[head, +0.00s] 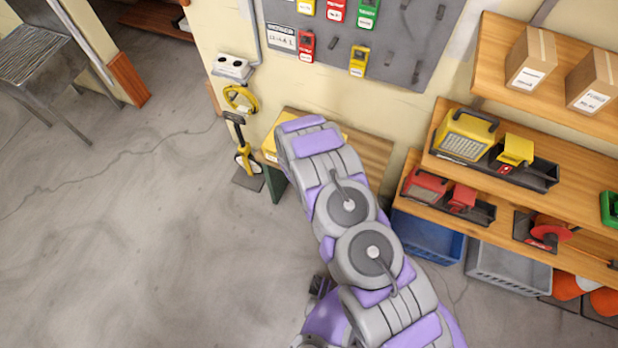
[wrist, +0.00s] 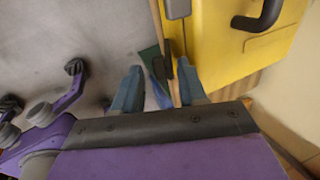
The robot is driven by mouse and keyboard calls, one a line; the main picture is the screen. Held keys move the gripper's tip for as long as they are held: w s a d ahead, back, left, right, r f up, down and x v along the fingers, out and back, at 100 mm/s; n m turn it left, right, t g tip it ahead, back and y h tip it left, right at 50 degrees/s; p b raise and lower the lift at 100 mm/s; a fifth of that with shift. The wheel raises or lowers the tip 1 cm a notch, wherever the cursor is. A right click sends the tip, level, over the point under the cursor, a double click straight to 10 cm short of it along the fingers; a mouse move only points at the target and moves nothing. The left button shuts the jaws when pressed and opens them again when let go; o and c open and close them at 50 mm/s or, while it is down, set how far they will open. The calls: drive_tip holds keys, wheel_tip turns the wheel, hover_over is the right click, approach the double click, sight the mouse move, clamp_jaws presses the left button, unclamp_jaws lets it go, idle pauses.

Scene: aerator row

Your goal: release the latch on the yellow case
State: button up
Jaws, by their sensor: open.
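The yellow case (wrist: 225,45) fills the upper right of the wrist view, with a black handle (wrist: 262,16) on its face. A grey piece (wrist: 178,8) sits at its left edge at the top, and a dark piece (wrist: 168,60) shows lower on that edge; I cannot tell which is the latch. My gripper (wrist: 159,67) is open, its right fingertip close to the case's lower left corner; contact is unclear. No object shows held in it. In the head view the yellow case (head: 269,143) lies on a small wooden bench (head: 368,158), mostly hidden by my arm, as is my gripper.
A yellow-handled tool (head: 243,155) stands against the wall left of the bench. Shelves (head: 575,190) with lamps and boxes stand on the right, above a blue crate (head: 428,238) and a grey crate (head: 505,270).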

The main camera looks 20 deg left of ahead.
drive_tip(key=shift+w+f, duration=0.1)
drive_tip(key=shift+f, duration=0.25)
clamp_jaws()
